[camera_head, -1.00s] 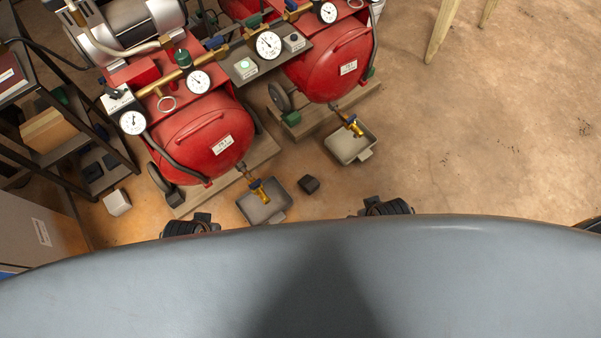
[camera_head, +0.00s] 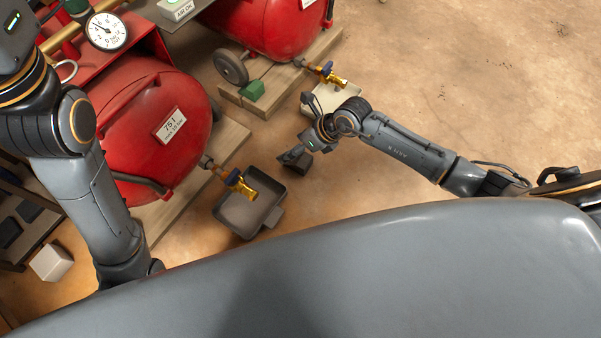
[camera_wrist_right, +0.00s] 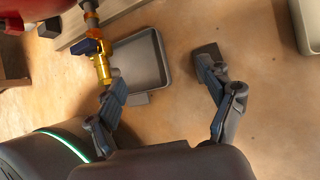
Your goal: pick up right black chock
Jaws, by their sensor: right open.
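The black chock (camera_head: 300,164) is a small dark block on the floor between two drip trays, partly hidden by my right gripper in the head view. My right gripper (camera_head: 291,156) is above and close to it. In the right wrist view, the gripper (camera_wrist_right: 160,80) is open, with its fingers spread wide and nothing between them. The chock (camera_wrist_right: 206,52) shows there just beyond the right fingertip, not between the fingers. I cannot tell whether that finger touches it. My left arm comes in at the left of the head view, its gripper outside the frame.
A grey drip tray (camera_head: 219,213) lies under a brass valve (camera_head: 236,182); a paler tray (camera_head: 350,104) lies farther back. Red tanks (camera_head: 150,120) stand on wooden boards. A green chock (camera_head: 252,90) sits by a wheel, a white block (camera_head: 52,262) at left. The floor at right is clear.

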